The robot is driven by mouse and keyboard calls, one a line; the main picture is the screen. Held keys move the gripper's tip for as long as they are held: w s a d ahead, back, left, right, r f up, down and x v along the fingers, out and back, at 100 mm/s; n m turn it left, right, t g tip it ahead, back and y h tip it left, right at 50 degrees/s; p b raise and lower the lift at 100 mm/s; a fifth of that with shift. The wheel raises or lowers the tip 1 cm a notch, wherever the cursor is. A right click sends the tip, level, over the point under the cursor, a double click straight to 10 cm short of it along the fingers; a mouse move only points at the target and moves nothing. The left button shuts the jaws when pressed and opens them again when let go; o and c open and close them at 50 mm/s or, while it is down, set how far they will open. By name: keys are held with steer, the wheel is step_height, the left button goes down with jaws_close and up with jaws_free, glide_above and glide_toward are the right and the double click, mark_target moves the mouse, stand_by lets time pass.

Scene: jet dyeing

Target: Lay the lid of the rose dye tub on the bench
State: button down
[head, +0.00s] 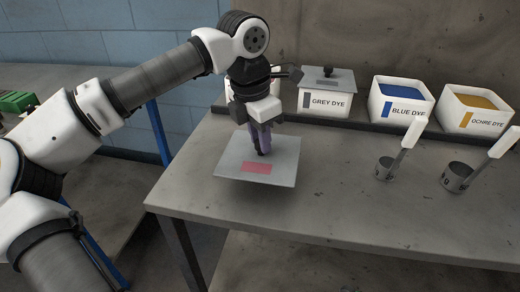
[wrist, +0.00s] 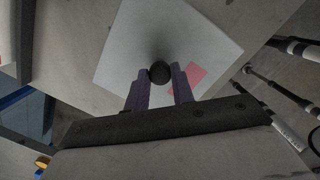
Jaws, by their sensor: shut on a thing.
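The lid (head: 285,168) is a flat pale grey square with a rose patch, held level over the left end of the grey bench (head: 340,205). A shadow shows on the bench below it, so it looks slightly raised. My gripper (head: 264,152) points down and is shut on the lid's knob. In the wrist view the dark round knob (wrist: 160,73) sits between the two purple fingers. The rose dye tub is not clearly seen; my arm covers the spot left of the grey tub.
A lidded grey dye tub (head: 326,106), an open blue dye tub (head: 402,112) and an open ochre dye tub (head: 474,117) stand along the back. Two metal dippers with white handles, one left (head: 385,169) and one right (head: 457,178), stand on the bench's right. The bench between lid and dippers is clear.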

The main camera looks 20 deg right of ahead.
mark_target(253, 158)
steer(key=shift+f, duration=1.85)
steer(key=c, duration=1.2)
jaws_free()
steer(key=r, duration=0.4)
steer(key=a+r, duration=0.1)
steer(key=r, duration=0.7)
steer(key=shift+s+a, duration=0.2)
steer(key=shift+a, duration=0.2)
